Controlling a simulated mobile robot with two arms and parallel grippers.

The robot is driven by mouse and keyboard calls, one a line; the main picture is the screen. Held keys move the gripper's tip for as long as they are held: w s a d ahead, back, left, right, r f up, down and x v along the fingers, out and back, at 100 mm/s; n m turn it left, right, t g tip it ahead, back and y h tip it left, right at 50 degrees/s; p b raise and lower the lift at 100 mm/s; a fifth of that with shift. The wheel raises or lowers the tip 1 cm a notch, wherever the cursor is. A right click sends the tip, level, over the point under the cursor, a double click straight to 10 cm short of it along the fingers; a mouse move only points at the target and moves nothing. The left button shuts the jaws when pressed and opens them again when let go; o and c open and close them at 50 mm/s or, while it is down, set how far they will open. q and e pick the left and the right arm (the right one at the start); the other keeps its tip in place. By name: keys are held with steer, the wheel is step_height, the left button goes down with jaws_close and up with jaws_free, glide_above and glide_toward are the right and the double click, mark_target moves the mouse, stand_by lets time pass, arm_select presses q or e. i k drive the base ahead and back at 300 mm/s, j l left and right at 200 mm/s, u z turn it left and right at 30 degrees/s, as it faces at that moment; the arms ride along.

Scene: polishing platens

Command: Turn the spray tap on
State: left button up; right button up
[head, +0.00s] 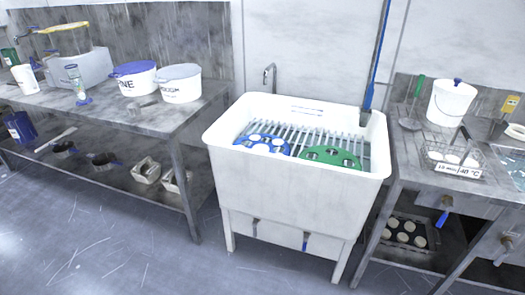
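A white sink (290,215) stands on legs in the middle of the head view. A thin grey curved tap (271,76) rises behind its back left rim. I cannot tell which of these belongs to the spray tap, and I see no water running. A blue disc with holes (262,144) and a green disc with holes (331,157) lie on the slatted rack (300,136) in the sink. Neither of my grippers is in view.
A long grey bench (150,118) with white tubs is at the left. A bench at the right holds a white bucket (451,102) and a wire basket (452,158). A blue pole (377,55) stands at the sink's back right. The floor (110,225) in front is clear.

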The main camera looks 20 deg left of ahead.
mark_target(444, 217)
steer(key=i+z, duration=0.2)
steer(key=z, duration=0.15)
steer(key=i+j+z, duration=0.1)
steer(key=z, duration=0.2)
steer(key=i+j+z, duration=0.15)
steer(key=i+z, duration=0.2)
steer(key=k, duration=0.05)
